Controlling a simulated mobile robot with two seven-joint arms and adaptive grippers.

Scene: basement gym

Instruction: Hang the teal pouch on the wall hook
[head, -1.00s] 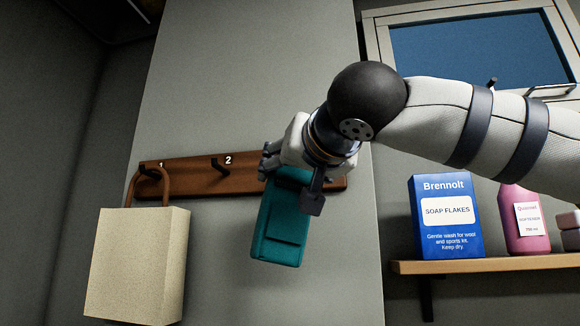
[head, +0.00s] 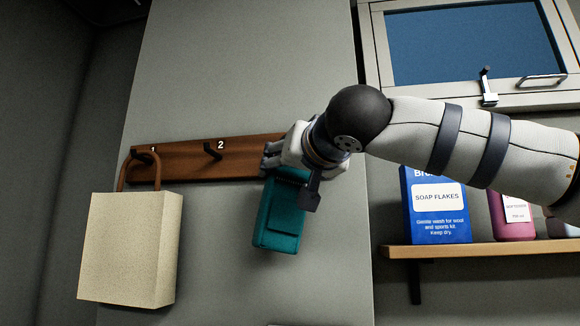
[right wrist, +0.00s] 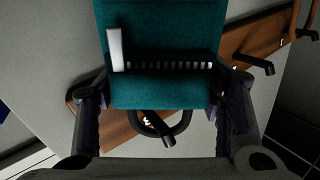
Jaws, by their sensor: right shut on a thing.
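The teal pouch (head: 279,215) hangs below my right gripper (head: 272,163), which is shut on it in front of the right end of the wooden hook rack (head: 185,163). In the right wrist view the pouch (right wrist: 165,85) sits between the two fingers of the gripper (right wrist: 162,112). A dark loop (right wrist: 138,130) shows at the pouch's edge, and the tip of a black hook (right wrist: 168,138) appears within its outline. I cannot tell whether the loop is around the hook or only in front of it. The head view hides this hook behind the gripper. My left gripper is not in view.
A cream bag (head: 130,248) hangs on hook 1. Hook 2 (head: 211,150) is bare. On the right, a shelf (head: 480,249) holds a blue soap box (head: 436,215) and a pink bottle (head: 512,222), partly behind my arm. A cabinet (head: 475,45) is above.

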